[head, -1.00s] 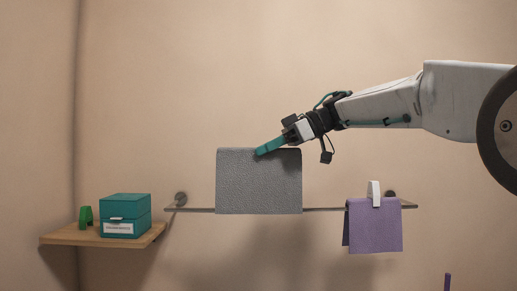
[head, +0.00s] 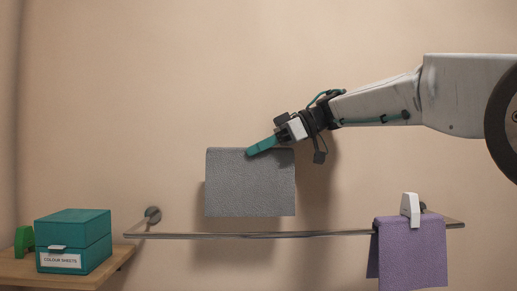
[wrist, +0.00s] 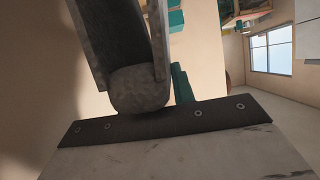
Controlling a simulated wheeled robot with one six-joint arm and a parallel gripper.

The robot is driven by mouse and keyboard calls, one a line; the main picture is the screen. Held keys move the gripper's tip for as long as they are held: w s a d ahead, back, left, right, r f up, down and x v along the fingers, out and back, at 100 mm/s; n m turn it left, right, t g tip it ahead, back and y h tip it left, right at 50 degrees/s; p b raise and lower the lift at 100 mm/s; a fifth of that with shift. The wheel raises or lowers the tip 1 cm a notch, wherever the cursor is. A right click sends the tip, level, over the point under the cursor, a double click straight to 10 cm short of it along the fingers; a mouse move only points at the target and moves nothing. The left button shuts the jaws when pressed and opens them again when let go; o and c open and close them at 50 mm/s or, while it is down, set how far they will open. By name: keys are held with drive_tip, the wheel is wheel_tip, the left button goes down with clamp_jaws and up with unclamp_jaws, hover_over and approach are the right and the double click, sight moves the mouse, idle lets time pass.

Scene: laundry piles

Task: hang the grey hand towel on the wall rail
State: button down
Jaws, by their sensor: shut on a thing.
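The grey hand towel (head: 250,185) hangs folded from my gripper (head: 256,149) in the head view. The teal fingers are shut on its top edge, right of the middle. The wall rail (head: 250,236) is a thin metal bar running across below. The towel's lower edge shows a little above the rail, with a strip of wall between them. How far the towel stands out from the wall is hard to tell. In the wrist view a dark grey shape fills the upper middle; I cannot tell surely whether it is the towel.
A purple cloth (head: 413,255) hangs over the rail's right end with a white clip (head: 410,208) on it. At lower left, a wooden shelf (head: 112,264) bears a teal box (head: 73,238) and a green object (head: 24,240). The rail's left and middle are bare.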

drive_tip(key=shift+s, duration=3.75)
drive_tip(key=shift+w+a+f, duration=0.1)
drive_tip(key=shift+f, duration=7)
drive_tip(key=c, duration=1.1)
unclamp_jaws()
